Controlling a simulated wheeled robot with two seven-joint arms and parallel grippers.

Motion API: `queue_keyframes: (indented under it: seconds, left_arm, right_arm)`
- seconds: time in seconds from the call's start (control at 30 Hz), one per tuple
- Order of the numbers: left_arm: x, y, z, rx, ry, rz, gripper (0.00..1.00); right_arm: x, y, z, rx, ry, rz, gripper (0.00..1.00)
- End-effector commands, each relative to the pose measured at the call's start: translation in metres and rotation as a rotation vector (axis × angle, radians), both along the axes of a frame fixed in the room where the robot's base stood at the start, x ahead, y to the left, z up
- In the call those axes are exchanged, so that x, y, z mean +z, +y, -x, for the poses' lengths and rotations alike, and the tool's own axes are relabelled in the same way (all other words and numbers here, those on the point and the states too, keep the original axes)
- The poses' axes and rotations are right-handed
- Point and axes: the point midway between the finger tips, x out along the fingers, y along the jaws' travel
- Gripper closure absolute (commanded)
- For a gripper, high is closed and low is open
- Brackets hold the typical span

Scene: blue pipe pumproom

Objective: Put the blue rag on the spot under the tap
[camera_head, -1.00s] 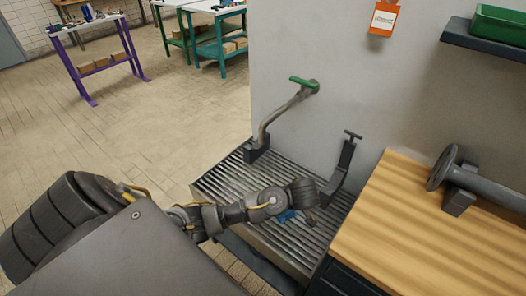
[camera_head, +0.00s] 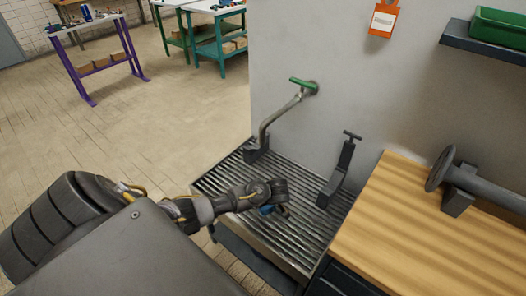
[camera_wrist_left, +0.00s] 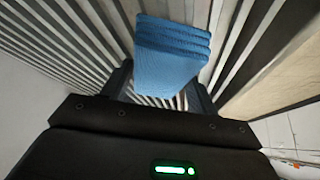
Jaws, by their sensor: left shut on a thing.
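The blue rag (camera_head: 267,210) is folded and held by my left gripper (camera_head: 279,209), over the slatted metal grate (camera_head: 228,180). In the left wrist view the rag (camera_wrist_left: 172,50) sticks out between the two dark fingers (camera_wrist_left: 162,90), with slats behind it. I cannot tell how high it is above the slats. A tap with a green handle (camera_head: 303,84) comes out of the wall, its grey pipe (camera_head: 277,115) bending down to the grate's far left corner. A second dark fitting with a T-handle (camera_head: 341,171) stands at the grate's right. No marked spot is visible. My right gripper is out of view.
A wooden worktop (camera_head: 430,235) borders the grate on the right, with a grey flanged pipe (camera_head: 480,185) on it. A grey wall (camera_head: 310,45) rises behind. A dark shelf (camera_head: 480,40) holds a green bin (camera_head: 500,27). The grate's middle and front right are clear.

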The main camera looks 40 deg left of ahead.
Motion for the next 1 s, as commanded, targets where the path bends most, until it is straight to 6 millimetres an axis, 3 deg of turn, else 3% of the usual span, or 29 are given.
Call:
queue_keyframes:
  seconds: [0.43, 0.47, 0.6, 1.0]
  left_arm:
    - [-0.01, 0.0, 0.0, 0.001, -0.001, -0.001, 0.67]
    - [-0.01, 0.0, 0.0, 0.001, -0.001, -0.001, 0.39]
    - [-0.009, 0.0, 0.0, 0.001, -0.001, -0.001, 0.21]
    - [-0.002, -0.002, 0.001, 0.0, -0.002, 0.0, 0.19]
  right_arm:
    - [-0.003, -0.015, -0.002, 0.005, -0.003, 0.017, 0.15]
    - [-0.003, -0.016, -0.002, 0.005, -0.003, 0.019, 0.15]
    - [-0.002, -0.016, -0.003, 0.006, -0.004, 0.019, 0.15]
    - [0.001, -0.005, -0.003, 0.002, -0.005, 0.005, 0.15]
